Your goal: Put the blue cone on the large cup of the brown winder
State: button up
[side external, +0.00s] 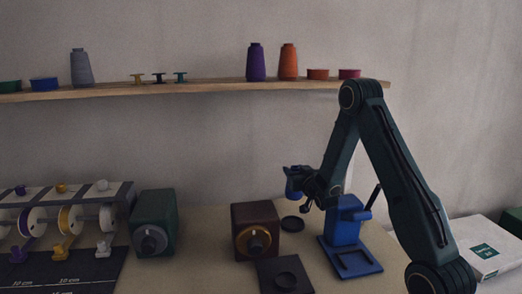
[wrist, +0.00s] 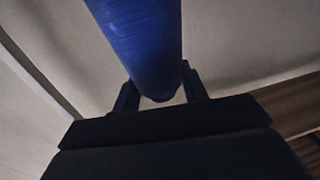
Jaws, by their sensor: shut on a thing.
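My gripper (side external: 304,188) is shut on the blue cone (side external: 292,182), held in the air above and to the right of the brown winder (side external: 255,230). In the wrist view the blue cone (wrist: 138,40) sits between the two dark fingers, its far end cut off by the top edge. The brown winder is a dark box with a round knob on its front. I cannot tell which is the large cup.
A blue machine (side external: 343,222) on a blue base stands right of the brown winder. A green box with a knob (side external: 153,222) stands left. A wooden shelf (side external: 210,87) with cones and spools runs along the wall. A white box (side external: 487,247) is at right.

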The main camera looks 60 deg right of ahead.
aim_at(290, 195)
jog(key=shift+f, duration=3.9)
jog(key=shift+f, duration=1.9)
jog(key=shift+f, duration=0.1)
jog(key=o, duration=1.3)
jog(key=shift+c, duration=0.2)
